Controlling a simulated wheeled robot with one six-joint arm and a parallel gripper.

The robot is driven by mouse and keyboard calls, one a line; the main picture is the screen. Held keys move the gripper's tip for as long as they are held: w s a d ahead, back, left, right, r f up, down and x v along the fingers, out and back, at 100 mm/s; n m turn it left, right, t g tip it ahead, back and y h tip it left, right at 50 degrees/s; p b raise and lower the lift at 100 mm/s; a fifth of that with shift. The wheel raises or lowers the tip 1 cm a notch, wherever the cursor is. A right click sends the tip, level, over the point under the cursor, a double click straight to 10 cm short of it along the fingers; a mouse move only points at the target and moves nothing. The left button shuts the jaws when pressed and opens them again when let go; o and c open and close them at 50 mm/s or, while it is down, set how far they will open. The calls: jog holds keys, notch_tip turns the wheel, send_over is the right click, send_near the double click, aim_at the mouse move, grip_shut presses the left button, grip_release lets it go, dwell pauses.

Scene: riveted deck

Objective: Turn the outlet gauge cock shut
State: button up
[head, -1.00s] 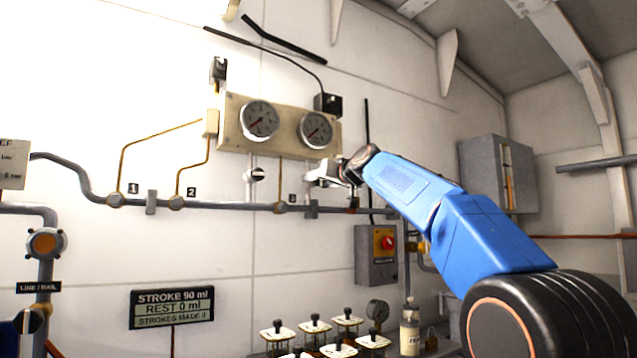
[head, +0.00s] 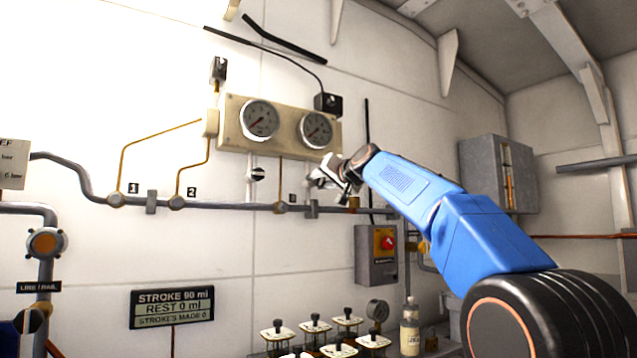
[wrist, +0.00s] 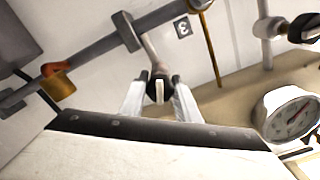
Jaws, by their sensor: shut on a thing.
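My gripper (wrist: 158,92) is shut on a small cock (wrist: 158,88) with a dark round body and a pale bar across it. The cock sits at the end of a grey stem (wrist: 152,48) off the wall pipe, with one finger on each side. In the head view my gripper (head: 322,177) is just below the right gauge (head: 316,130) and hides most of the cock. A similar black-and-white cock (head: 258,174) shows below the left gauge (head: 260,120); it also shows in the wrist view (wrist: 303,29).
The grey pipe (head: 235,206) runs along the wall below the gauges. The cream gauge panel (wrist: 235,108) lies close beside my gripper in the wrist view. A grey switch box (head: 377,256) with a red knob hangs below. Lidded jars (head: 314,325) stand at the bottom.

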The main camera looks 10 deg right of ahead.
jog(key=m, duration=1.3)
jog(key=shift+f+m, duration=0.1)
jog(key=shift+m, duration=0.3)
dwell(0.3)
jog(key=o, duration=1)
jog(key=shift+o, duration=0.2)
jog(key=shift+s+d, duration=0.1)
jog(key=shift+s+d, duration=0.1)
jog(key=shift+s, duration=0.15)
jog(key=v, duration=1.6)
jog(key=shift+s, duration=0.35)
